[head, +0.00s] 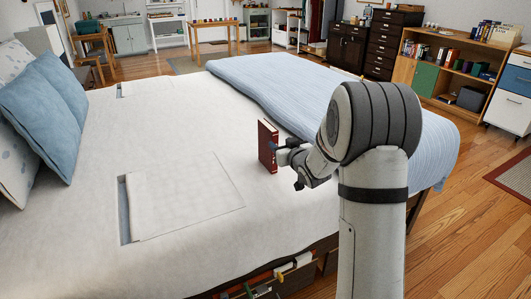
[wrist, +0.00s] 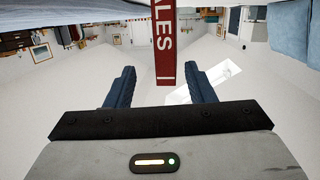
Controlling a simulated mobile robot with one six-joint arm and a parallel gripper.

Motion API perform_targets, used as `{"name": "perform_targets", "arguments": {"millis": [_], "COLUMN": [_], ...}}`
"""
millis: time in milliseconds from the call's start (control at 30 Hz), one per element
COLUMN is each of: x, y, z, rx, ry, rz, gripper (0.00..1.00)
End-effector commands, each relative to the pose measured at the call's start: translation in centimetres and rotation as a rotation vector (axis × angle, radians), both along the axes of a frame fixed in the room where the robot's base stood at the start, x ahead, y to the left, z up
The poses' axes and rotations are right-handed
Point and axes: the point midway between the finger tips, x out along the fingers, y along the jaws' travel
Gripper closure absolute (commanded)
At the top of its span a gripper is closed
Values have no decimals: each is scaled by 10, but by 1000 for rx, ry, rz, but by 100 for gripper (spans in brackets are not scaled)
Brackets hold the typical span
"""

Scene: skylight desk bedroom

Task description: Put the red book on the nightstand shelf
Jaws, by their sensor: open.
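The red book (head: 267,146) stands upright on the white bed. Its spine with white letters also shows in the wrist view (wrist: 165,45), upside down and at the top middle. My gripper (head: 281,152) is right beside the book, on its right side in the head view. In the wrist view its two dark blue fingers (wrist: 160,70) are apart, and the spine shows in the gap between them. I cannot tell whether either finger touches the book. I cannot make out a nightstand shelf for certain in either view.
The bed (head: 90,245) has a pale blue blanket (head: 285,85) and blue pillows (head: 45,105). A flat white sheet-like patch (head: 185,195) lies left of the book. A wooden bookcase (head: 408,70) stands at the right rear. Bare floor (head: 465,235) lies right of the bed.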

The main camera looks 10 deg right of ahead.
Motion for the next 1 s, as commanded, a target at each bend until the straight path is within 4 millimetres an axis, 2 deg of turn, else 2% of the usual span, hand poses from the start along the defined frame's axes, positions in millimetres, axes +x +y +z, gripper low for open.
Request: {"name": "perform_targets", "arguments": {"millis": [33, 200, 367, 567, 800, 1000], "x": [8, 18, 29, 50, 84, 95], "y": [1, 6, 11, 18, 28, 31], "z": [-14, -26, -27, -28, -31, -30], "rx": [18, 62, 75, 75, 74, 75], "ry": [-35, -126, -152, -152, -151, -151], "rz": [25, 90, 109, 109, 107, 105], "gripper": [51, 51, 51, 51, 51, 51]}}
